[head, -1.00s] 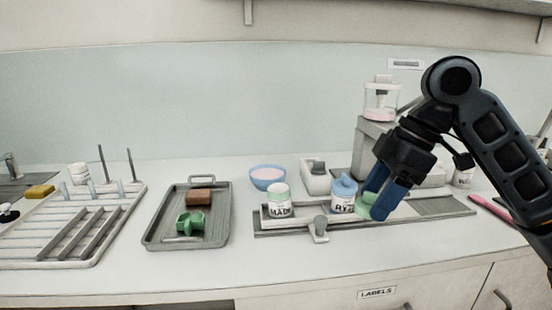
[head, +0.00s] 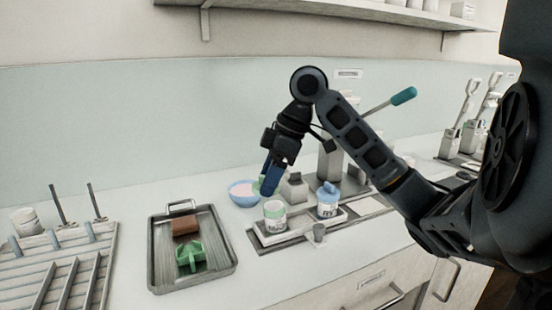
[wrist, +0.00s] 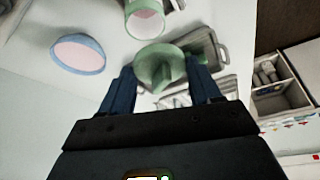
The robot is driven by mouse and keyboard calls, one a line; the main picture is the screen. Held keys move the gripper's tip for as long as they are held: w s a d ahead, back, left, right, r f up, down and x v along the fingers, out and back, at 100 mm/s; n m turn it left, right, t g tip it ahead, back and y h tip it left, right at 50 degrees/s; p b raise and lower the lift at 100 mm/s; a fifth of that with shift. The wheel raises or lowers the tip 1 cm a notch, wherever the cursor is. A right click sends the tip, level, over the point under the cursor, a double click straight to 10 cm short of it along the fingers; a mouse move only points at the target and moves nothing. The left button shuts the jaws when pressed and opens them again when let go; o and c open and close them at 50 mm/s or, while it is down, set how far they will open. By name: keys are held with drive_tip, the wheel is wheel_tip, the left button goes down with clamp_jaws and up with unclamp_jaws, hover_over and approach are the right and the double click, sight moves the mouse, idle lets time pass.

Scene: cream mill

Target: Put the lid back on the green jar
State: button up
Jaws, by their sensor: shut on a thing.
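My gripper (head: 268,184) is shut on the green lid (head: 259,187). In the wrist view the round lid (wrist: 153,66) with its raised knob sits between my two blue fingers (wrist: 160,82). The green jar (head: 275,217) stands upright and open on the rack in the head view, white with a green rim. In the wrist view its open mouth (wrist: 146,24) shows pink contents, just beyond the lid. The lid is held up behind and slightly left of the jar in the head view, apart from it.
A jar with a blue lid (head: 327,200) stands right of the green jar. A blue bowl (head: 243,195) of pink contents is just left of my gripper. A metal tray (head: 222,277) holds a brown block (head: 184,226) and a green object (head: 190,257). Counter between tray and rack is clear.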

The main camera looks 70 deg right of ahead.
drive_tip(key=shift+s+d+r+m, duration=0.25)
drive_tip(key=shift+s+d+m, duration=0.15)
drive_tip(key=shift+s+d, duration=0.25)
drive_tip(key=shift+s+d+f+b, duration=0.1)
drive_tip(key=shift+f+b, duration=0.5)
drive_tip(key=shift+f, duration=0.2)
drive_tip(key=shift+s+d+f+b, duration=0.1)
drive_tip(key=shift+d+f+b, duration=0.05)
drive_tip(key=shift+f+b, duration=0.5)
drive_tip(key=shift+s+d+f+b, duration=0.1)
drive_tip(key=shift+f+b, duration=0.4)
drive_tip(key=shift+f, duration=0.4)
drive_tip(key=shift+f+b, duration=0.35)
drive_tip(key=shift+f, duration=0.3)
drive_tip(key=shift+f, duration=0.25)
drive_tip(key=shift+c, duration=1.4)
